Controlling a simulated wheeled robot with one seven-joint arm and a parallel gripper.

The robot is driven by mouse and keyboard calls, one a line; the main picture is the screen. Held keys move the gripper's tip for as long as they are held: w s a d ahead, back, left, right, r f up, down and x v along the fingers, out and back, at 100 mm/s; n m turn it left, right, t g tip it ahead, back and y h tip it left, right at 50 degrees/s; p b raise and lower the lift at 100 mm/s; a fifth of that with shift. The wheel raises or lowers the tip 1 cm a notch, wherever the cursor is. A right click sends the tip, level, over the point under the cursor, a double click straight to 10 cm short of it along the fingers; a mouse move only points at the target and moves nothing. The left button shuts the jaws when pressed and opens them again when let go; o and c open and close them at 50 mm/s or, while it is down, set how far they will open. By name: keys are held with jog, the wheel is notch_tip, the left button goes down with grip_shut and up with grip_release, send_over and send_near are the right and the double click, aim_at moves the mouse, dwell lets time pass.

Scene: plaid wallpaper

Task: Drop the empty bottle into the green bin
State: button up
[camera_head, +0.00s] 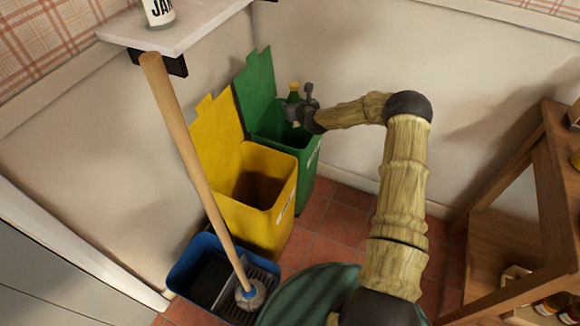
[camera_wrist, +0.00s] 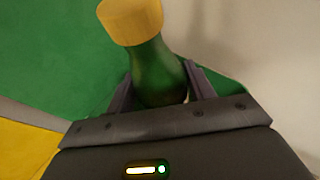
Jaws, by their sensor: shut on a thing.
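The empty bottle (camera_wrist: 158,72) is green with a yellow cap and sits between the two fingers of my gripper (camera_wrist: 160,88) in the wrist view. In the head view the bottle (camera_head: 293,94) shows small and upright, with its cap at the top. My gripper (camera_head: 300,108) is shut on it over the opening of the green bin (camera_head: 304,157). The bin's lid stands open behind the bottle. The bottle's lower part is hidden by my gripper, so I cannot tell how far it reaches into the bin.
An open yellow bin (camera_head: 262,218) stands next to the green one. A blue bucket (camera_head: 184,270) holds a mop with a long wooden handle (camera_head: 190,150). A shelf (camera_head: 190,25) with a jar (camera_head: 158,12) is at upper left. A wooden rack (camera_head: 520,230) stands at right.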

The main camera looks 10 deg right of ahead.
jog(key=shift+f+b, duration=1.25)
jog(key=shift+f, duration=1.1)
jog(key=o, duration=1.2)
jog(key=shift+c, duration=0.2)
jog(key=shift+s, duration=0.1)
jog(key=p+v, duration=0.4)
jog(key=v, duration=1.3)
jog(key=shift+r, duration=0.2)
